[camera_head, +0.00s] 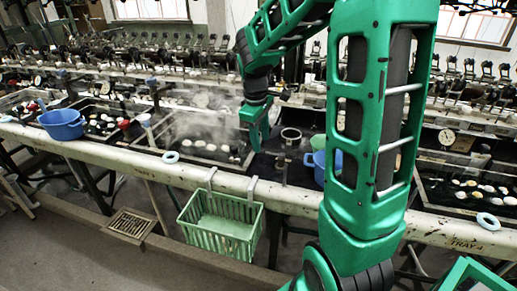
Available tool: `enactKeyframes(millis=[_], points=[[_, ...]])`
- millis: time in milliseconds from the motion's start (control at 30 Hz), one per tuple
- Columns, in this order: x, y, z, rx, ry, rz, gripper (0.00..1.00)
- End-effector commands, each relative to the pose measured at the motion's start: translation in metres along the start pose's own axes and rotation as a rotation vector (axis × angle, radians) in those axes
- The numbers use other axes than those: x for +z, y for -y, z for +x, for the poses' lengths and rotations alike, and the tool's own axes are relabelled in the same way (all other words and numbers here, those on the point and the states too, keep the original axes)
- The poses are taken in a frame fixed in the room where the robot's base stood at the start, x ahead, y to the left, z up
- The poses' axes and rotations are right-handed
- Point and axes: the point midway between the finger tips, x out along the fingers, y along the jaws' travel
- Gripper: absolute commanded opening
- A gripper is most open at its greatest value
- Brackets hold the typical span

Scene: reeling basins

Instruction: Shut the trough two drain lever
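My green arm fills the right middle, and my gripper (258,137) points down at the right end of a steaming trough (165,140). The fingertips are small and seen side-on, so I cannot tell whether they are open or shut, or whether they touch anything. Pale blue ring-shaped pieces sit along the front beam, one below the steaming trough (171,157) and another at the far right (488,221).
A blue basin (62,124) sits at the left. A metal cup (291,137) and a bluish pail (318,160), partly behind my arm, stand right of my gripper. A green basket (221,222) hangs from the front beam (260,190). A floor grate (131,224) lies below.

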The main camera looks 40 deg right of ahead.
Motion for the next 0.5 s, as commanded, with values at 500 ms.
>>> enactKeyframes(millis=[500], points=[[0.000,0.001,0.042,-0.001,0.001,0.001,0.40]])
